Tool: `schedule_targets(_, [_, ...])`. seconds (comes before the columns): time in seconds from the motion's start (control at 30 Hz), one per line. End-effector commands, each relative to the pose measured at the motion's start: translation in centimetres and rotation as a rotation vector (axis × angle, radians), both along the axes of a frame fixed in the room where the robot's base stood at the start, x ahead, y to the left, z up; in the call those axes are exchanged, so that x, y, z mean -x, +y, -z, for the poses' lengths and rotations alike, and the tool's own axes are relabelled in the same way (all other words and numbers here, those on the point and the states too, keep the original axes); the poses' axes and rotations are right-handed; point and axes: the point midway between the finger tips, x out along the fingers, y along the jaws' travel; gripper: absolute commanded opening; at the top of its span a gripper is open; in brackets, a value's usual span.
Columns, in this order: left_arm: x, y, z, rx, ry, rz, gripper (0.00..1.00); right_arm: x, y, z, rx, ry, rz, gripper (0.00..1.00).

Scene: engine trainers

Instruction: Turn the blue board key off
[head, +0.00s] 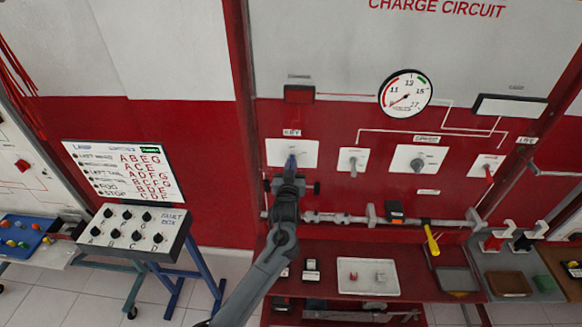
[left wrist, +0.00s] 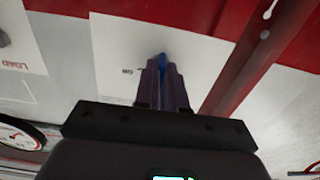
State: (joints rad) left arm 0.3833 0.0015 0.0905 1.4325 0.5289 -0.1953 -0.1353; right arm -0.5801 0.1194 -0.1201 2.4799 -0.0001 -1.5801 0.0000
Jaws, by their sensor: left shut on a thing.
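The blue key (head: 292,157) sits on a white plate (head: 306,153) labelled KEY on the red and white charge circuit board. My left gripper (head: 291,168) reaches up to it from below and is shut on the key. In the left wrist view, the blue key (left wrist: 162,62) shows between the two fingertips of the gripper (left wrist: 162,78), in front of the white plate (left wrist: 120,45). An "ON" mark is visible beside the fingers. The fingers hide most of the key, so its exact angle is hard to tell. My right gripper is not in view.
A switch plate (head: 353,162), another switch plate (head: 416,159) and a round gauge (head: 405,93) are to the right on the board. A metal rail (head: 345,218) runs below. A shelf with a white tray (head: 367,291) is underneath. A fault box (head: 134,231) stands left.

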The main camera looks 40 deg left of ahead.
Motion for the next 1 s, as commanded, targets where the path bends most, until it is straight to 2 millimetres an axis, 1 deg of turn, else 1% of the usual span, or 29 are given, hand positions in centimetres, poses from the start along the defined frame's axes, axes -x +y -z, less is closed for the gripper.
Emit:
schedule_targets(0.03, [0.0, 0.0, 0.0, 0.002, -0.002, -0.001, 0.0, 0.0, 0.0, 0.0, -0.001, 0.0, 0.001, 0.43])
schedule_targets(0.07, [0.0, 0.0, -0.1, 0.002, -0.002, -0.001, 0.11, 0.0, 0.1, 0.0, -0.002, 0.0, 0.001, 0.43])
schedule_targets(0.1, [0.0, 0.0, -0.1, 0.002, -0.003, -0.001, 0.17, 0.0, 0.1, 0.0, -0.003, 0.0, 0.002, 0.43])
schedule_targets(0.2, [0.0, 0.0, 0.0, 0.001, -0.002, -0.001, 0.32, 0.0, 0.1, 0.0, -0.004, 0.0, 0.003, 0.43])
schedule_targets(0.23, [0.0, 0.0, 0.0, 0.002, -0.001, 0.0, 0.35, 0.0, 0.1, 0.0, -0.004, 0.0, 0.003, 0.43])
schedule_targets(0.53, [0.1, -0.1, 0.0, 0.001, -0.001, 0.0, 0.35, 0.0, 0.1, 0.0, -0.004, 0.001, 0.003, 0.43])
schedule_targets(0.67, [0.7, -0.6, 0.1, 0.001, 0.0, 0.001, 0.35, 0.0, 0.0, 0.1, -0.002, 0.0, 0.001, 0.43])
schedule_targets(0.77, [1.7, -1.3, 0.2, 0.001, -0.001, 0.001, 0.35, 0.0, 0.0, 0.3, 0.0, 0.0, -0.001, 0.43])
schedule_targets(1.0, [5.1, -3.6, 0.2, 0.003, -0.001, 0.001, 0.35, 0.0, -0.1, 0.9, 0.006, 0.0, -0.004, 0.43])
